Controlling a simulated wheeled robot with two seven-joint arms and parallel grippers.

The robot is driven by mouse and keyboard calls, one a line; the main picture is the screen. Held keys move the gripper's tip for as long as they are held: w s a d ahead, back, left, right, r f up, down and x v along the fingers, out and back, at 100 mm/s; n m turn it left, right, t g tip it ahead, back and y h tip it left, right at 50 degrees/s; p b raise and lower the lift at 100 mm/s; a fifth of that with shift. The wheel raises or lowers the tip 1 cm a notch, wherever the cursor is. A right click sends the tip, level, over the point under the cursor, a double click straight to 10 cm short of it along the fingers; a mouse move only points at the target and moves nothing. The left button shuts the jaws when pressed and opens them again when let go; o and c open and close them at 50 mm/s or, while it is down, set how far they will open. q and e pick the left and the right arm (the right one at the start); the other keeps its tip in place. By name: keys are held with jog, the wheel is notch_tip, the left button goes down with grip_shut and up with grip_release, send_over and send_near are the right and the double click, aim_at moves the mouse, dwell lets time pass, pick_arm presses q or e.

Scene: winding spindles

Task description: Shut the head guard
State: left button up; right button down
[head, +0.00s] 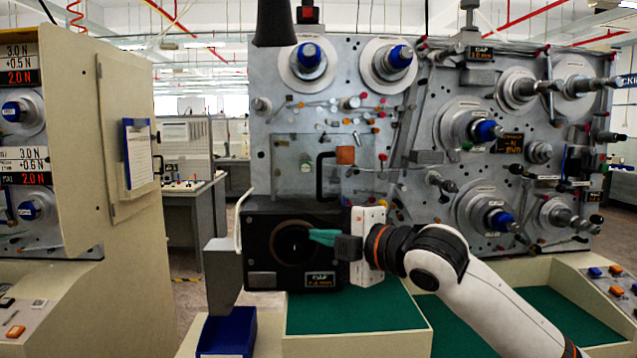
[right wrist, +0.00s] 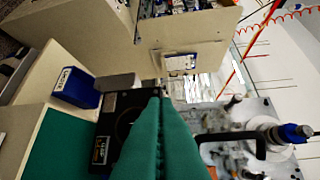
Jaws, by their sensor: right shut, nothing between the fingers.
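The head guard (head: 290,160) looks like a clear panel standing upright above the black winding head (head: 262,262), against the grey machine plate. It has a black handle (head: 321,178) and an orange block (head: 345,155) near its right side. The handle also appears in the right wrist view (right wrist: 232,136). My right gripper (head: 314,237) has teal fingers, shut and empty, in front of the head's round opening and below the handle. In the right wrist view the shut fingers (right wrist: 160,102) cover part of the black head (right wrist: 122,112). My left gripper is out of view.
Spindles with blue caps (head: 309,56) stick out of the plate above and to the right. A blue bin (head: 228,332) stands at the lower left. A beige cabinet (head: 100,150) rises at the left. The green mat (head: 350,312) below the head is clear.

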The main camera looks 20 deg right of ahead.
aim_at(318, 182)
notch_tip(318, 182, up, 8)
jog(key=s+d+f+n+t, duration=0.1)
jog(key=d, duration=0.1)
jog(key=p+x, duration=0.4)
jog(key=x, duration=0.6)
jog(key=d, duration=0.4)
jog(key=shift+d+r+p, duration=0.15)
jog(key=shift+r+p, duration=0.15)
jog(key=shift+r, duration=0.1)
jog(key=shift+w, duration=0.1)
jog(key=shift+w+a, duration=0.1)
jog(key=shift+a, duration=0.1)
